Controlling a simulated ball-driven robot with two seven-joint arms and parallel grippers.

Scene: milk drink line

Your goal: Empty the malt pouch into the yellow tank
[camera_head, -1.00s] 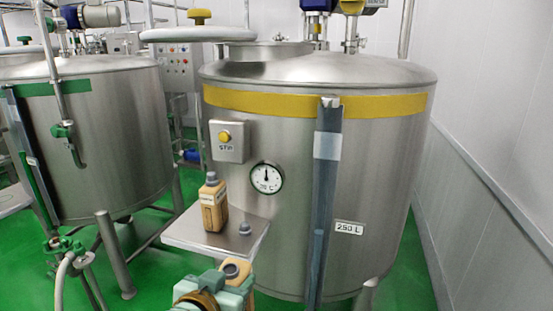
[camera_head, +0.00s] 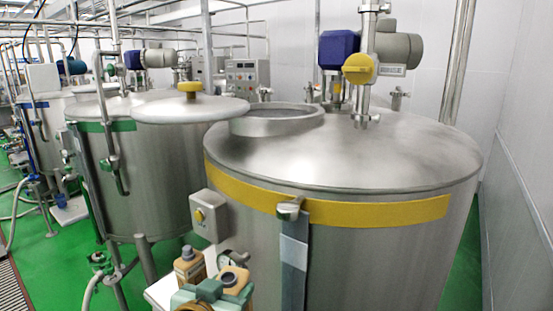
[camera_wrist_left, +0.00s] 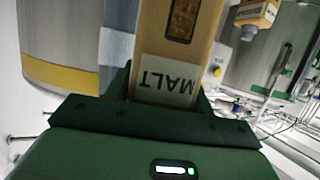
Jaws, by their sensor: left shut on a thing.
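The yellow tank (camera_head: 350,250) is the steel one with a yellow band. Its round top hatch (camera_head: 277,120) is open, and the pale lid (camera_head: 190,108) with a yellow knob is swung to the left. My left gripper (camera_head: 208,292) is shut on the tan malt pouch (camera_head: 236,283), in front of the tank and below the hatch. The pouch is uncapped, its round mouth facing up. In the left wrist view the pouch (camera_wrist_left: 180,55) shows its MALT label between the jaws. My right gripper is not in view.
A second tan capped container (camera_head: 189,267) stands on a small shelf (camera_head: 163,290) at the tank's front. A control box with a yellow button (camera_head: 208,215) sits above it. A motor with a yellow knob (camera_head: 362,68) stands on the tank top. A green-banded tank (camera_head: 150,160) is at left.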

